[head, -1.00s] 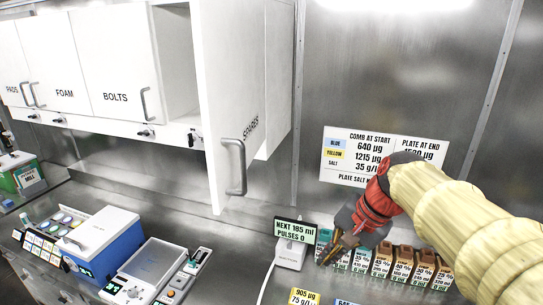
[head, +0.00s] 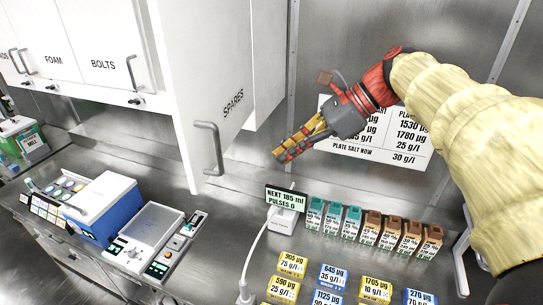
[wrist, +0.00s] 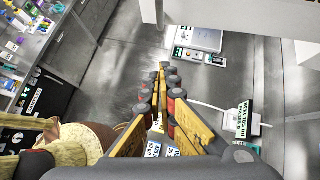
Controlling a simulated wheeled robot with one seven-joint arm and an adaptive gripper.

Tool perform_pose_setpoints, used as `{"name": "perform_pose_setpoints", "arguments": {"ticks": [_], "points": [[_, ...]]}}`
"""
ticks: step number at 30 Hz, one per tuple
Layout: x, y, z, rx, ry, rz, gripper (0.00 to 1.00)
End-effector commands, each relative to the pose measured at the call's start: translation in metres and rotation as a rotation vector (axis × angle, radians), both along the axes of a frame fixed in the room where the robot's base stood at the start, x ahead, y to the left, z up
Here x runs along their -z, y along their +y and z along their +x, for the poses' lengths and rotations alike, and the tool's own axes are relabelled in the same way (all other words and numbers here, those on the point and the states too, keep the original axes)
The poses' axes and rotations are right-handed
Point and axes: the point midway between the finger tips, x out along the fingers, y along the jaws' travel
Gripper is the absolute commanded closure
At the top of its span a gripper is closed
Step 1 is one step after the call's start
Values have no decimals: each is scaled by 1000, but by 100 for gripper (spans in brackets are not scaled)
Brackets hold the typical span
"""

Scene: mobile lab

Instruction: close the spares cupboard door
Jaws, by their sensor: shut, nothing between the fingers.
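The spares cupboard door (head: 222,100) is a white panel lettered SPARES. It stands open, swung out from the wall cupboard toward me, with a grey bar handle (head: 209,150) near its lower free edge. My gripper (head: 281,154) is shut and empty. It is to the right of the door and handle in the head view, pointing down and left, apart from the handle in the picture. In the wrist view my closed fingers (wrist: 163,70) point over the bench. A white panel edge (wrist: 150,10) shows at the top there; I cannot tell surely whether it is the door.
Shut FOAM (head: 60,60) and BOLTS (head: 105,65) doors are at left. Below are a balance (head: 153,228), a blue box (head: 105,215), a small display (head: 285,198) with a white cable, and a row of cartons (head: 372,228). A wall sign (head: 400,140) is behind my arm.

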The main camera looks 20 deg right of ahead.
Motion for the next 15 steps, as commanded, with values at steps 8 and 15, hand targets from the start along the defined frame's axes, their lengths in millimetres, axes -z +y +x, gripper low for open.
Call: {"name": "perform_pose_setpoints", "arguments": {"ticks": [8, 15], "points": [[36, 37, 13, -6, 1, 0, 100], [56, 69, 26, -6, -3, -2, 100]]}}
